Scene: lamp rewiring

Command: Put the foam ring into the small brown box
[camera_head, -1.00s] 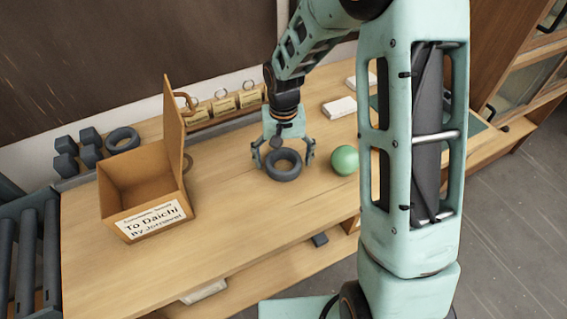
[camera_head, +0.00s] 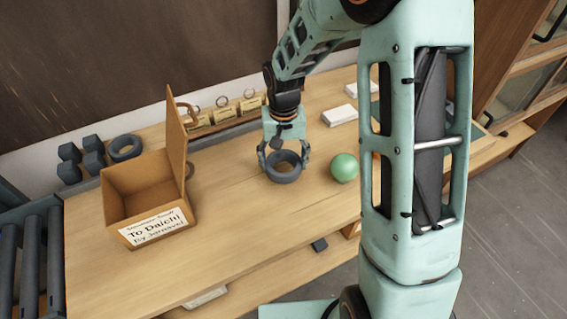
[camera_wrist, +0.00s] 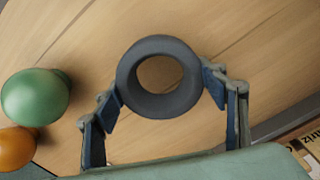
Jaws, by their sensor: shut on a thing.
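The dark grey foam ring (camera_head: 284,174) lies flat at table height on the wooden table. My gripper (camera_head: 284,160) is over it, with its fingers shut on opposite outer sides of the ring. In the wrist view, the ring (camera_wrist: 141,98) sits between the two blue-padded fingertips of my gripper (camera_wrist: 160,90). Whether the ring is lifted at all cannot be told. The small brown box (camera_head: 150,203) stands open to the left, its lid flap upright. A white label reading "To Daichi" is on its front. Part of its inside is hidden.
A green ball (camera_head: 344,167) sits right of the ring. A similar dark ring (camera_head: 125,148) and several dark hex blocks (camera_head: 70,163) are at the back left. Small tagged items (camera_head: 225,112) line the back edge. The table between ring and box is clear.

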